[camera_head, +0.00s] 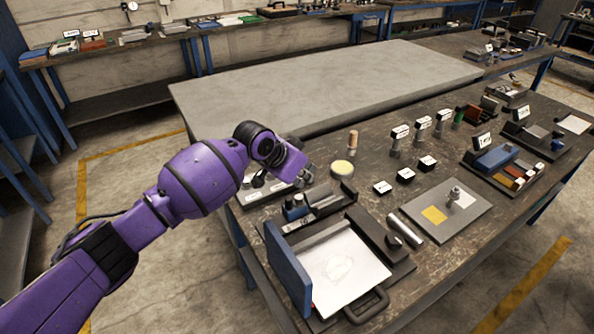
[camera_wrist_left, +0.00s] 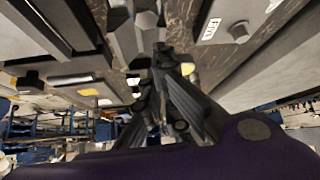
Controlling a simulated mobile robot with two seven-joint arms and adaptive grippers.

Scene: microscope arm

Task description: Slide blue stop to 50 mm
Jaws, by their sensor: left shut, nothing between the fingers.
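My left gripper (camera_head: 304,178) is at the end of the purple arm, above the left part of the dark workbench. In the left wrist view its dark fingers (camera_wrist_left: 165,58) are shut and hold nothing. Just below it in the head view, a small blue block (camera_head: 295,208) sits at the left end of a dark rail fixture (camera_head: 322,208) with a white label. This may be the blue stop; I cannot tell for sure. The scale and any 50 mm mark are too small to read. My right gripper is not in view.
A tilted blue panel (camera_head: 287,268) and a white sheet (camera_head: 347,268) stand in front of the fixture. A yellow-topped round pot (camera_head: 343,169) is right of the gripper. A grey plate (camera_head: 447,207) and a blue block tray (camera_head: 497,160) lie further right. The grey table (camera_head: 330,85) behind is clear.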

